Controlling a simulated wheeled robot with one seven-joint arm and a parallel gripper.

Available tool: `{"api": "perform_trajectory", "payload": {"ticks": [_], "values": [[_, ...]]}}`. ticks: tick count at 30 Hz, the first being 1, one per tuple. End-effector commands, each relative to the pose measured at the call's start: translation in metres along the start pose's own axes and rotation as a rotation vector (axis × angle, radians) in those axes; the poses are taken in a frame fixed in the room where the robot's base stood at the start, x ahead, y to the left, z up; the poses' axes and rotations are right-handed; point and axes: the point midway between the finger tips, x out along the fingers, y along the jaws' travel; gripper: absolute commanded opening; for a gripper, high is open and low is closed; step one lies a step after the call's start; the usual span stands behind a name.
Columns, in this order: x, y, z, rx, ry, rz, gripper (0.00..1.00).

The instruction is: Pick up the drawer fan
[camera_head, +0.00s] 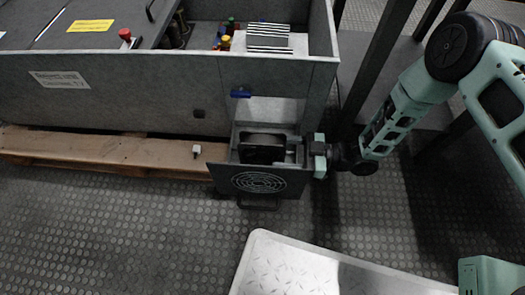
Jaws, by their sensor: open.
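The drawer fan (262,147) is a black, boxy unit sitting inside a pulled-out drawer (220,178). The drawer's dark front panel carries a round white grille and a handle below it. My gripper (296,153) reaches in from the right at the drawer's right side, close beside the fan. It is open. The fingertips are small and partly hidden, so I cannot tell whether they touch the fan. The fan's lower part is hidden by the drawer front.
A grey cabinet (130,95) stands behind the drawer on a wooden pallet (95,152). A blue latch (240,93) sits above the drawer. A small white item (196,151) is at the pallet. A pale tread plate (290,268) lies in front. Dark posts stand at right.

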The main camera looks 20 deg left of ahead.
Motion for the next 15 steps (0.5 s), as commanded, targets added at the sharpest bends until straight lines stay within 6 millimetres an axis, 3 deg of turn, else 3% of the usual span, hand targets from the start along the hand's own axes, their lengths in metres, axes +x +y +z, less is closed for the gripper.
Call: {"api": "perform_trajectory", "payload": {"ticks": [10, 15], "values": [[0.042, 0.004, -0.001, -0.001, 0.001, -0.003, 0.60], [0.051, 0.004, -0.004, 0.000, 0.000, -0.001, 0.60]]}}
